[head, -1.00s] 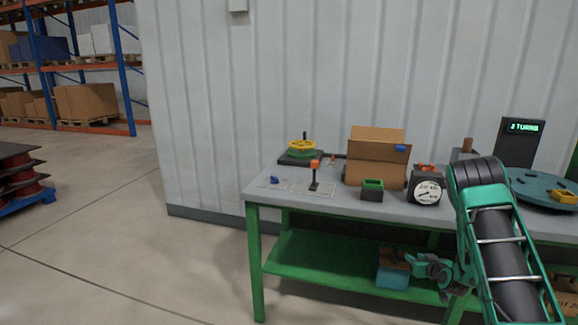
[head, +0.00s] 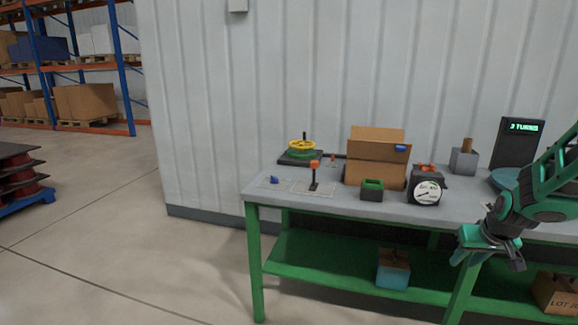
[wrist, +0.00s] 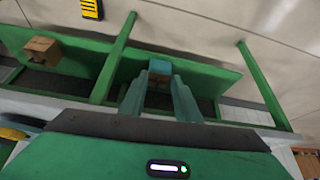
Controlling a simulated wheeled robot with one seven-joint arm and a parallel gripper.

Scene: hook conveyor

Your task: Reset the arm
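My arm (head: 552,188) reaches in from the right edge of the head view, bent at a joint, and covers much of the table's right end. My gripper (head: 485,262) hangs in front of the table's front edge, pointing down and left. In the wrist view its two teal fingers (wrist: 158,92) stand apart with nothing held between them. A blue-and-brown box (wrist: 159,67) shows beyond the gap, on the lower shelf, apart from the fingers.
The green-legged table (head: 257,262) carries a yellow handwheel (head: 301,146), an orange-topped lever (head: 314,176), a cardboard box (head: 378,150), a dial gauge (head: 427,190) and a dark display (head: 521,143). The blue-and-brown box (head: 393,270) sits on the lower shelf.

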